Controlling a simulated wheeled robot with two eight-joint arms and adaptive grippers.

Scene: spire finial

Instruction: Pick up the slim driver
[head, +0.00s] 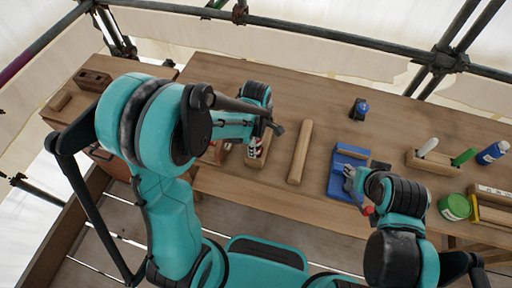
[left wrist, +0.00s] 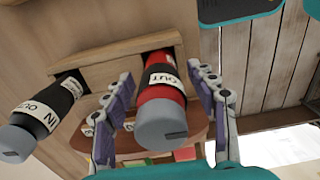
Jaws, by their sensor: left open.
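In the left wrist view, a red handle (left wrist: 160,92) with a black band, a white "OUT" label and a grey end cap sticks out of a wooden holder (left wrist: 105,72). A second handle (left wrist: 45,108), with a black sleeve, white label and grey end, sticks out to its left. I cannot tell by sight which is the slim driver. My left gripper (left wrist: 162,80) is open, its fingers on either side of the red handle, with gaps visible. In the head view, my right gripper (head: 350,177) is over a blue tray (head: 340,188); its jaw state is unclear.
A wooden cylinder (head: 300,152) lies on the workbench (head: 225,72) right of my left gripper. Farther right are a dark blue object (head: 359,108), a rack (head: 430,163) with white and green handles, a green tin (head: 455,207) and a blue bottle (head: 492,153).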

